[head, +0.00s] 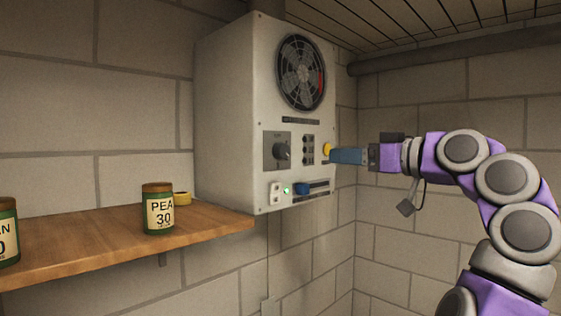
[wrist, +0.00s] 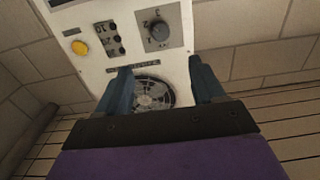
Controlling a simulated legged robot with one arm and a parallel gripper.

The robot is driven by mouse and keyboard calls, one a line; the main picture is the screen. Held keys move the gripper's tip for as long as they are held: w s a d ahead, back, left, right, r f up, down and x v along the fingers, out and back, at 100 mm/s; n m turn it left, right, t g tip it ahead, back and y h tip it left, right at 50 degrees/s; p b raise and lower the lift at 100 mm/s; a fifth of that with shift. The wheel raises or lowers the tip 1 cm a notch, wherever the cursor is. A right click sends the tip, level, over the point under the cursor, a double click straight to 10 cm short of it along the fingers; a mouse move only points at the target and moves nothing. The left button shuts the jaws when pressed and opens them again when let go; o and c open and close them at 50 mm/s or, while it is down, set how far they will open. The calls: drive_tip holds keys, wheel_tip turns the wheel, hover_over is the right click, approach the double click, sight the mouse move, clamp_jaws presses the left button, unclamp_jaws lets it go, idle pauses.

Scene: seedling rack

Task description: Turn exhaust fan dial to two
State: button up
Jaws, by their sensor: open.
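The white fan box (head: 228,110) hangs on the block wall in the head view. Its round exhaust fan (head: 302,73) is at the top of the front face. The dark dial (head: 282,152) sits on a grey plate below the fan; it also shows in the wrist view (wrist: 158,31), with numbers around it. I cannot read which number it points to. My gripper (head: 333,155) is in front of the box's right side, close to the yellow button in the head view. In the wrist view my gripper (wrist: 158,82) is open and empty, its fingers apart below the dial.
A yellow button (head: 326,150) and several small dark switches (head: 308,150) are right of the dial. A blue handle (head: 302,189) and a green light (head: 287,190) are lower down. A wooden shelf (head: 120,240) at left holds a jar marked PEA 30 (head: 158,210).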

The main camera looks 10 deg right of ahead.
sight(286, 152)
drive_tip(key=p+x, duration=0.3)
drive_tip(key=x, duration=1.4)
drive_tip(key=shift+w+a+p, duration=0.1)
drive_tip(key=shift+p, duration=0.3)
drive_tip(key=c, duration=1)
drive_tip(key=shift+r+n+p, duration=0.1)
drive_tip(key=shift+n+p, duration=0.7)
drive_tip(key=shift+n, duration=0.6)
drive_tip(key=shift+c, duration=0.2)
drive_tip(key=o, duration=1)
drive_tip(key=shift+o, duration=0.2)
